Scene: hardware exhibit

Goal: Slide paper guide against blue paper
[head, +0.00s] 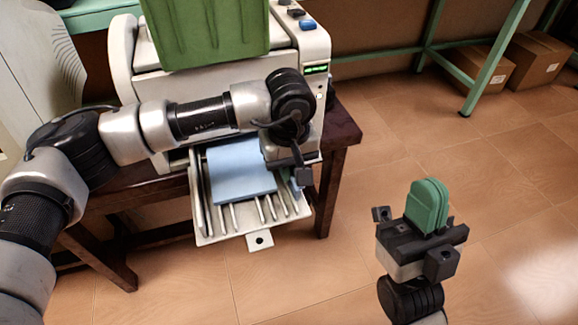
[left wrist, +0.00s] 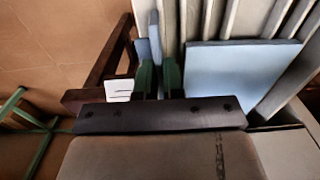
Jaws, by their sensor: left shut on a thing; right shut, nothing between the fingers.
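The blue paper (head: 240,168) lies on the pulled-out tray (head: 205,240) of a white printer. It also shows in the left wrist view (left wrist: 235,80). The paper guide (left wrist: 155,38), a narrow blue-grey upright piece, stands to the paper's left in the left wrist view, with a gap between them. My left gripper (left wrist: 158,80) is shut on the guide, its green fingers on either side of it. In the head view this gripper (head: 298,174) is at the tray's right side, its fingers mostly hidden. My right gripper (head: 428,205) is shut and empty, above the floor.
The printer (head: 170,88) stands on a dark wooden table (head: 340,135). A green bin-like piece (head: 210,32) is on top of it. Green shelf legs (head: 495,60) and cardboard boxes (head: 538,58) are at the back right. The tiled floor around my right gripper is clear.

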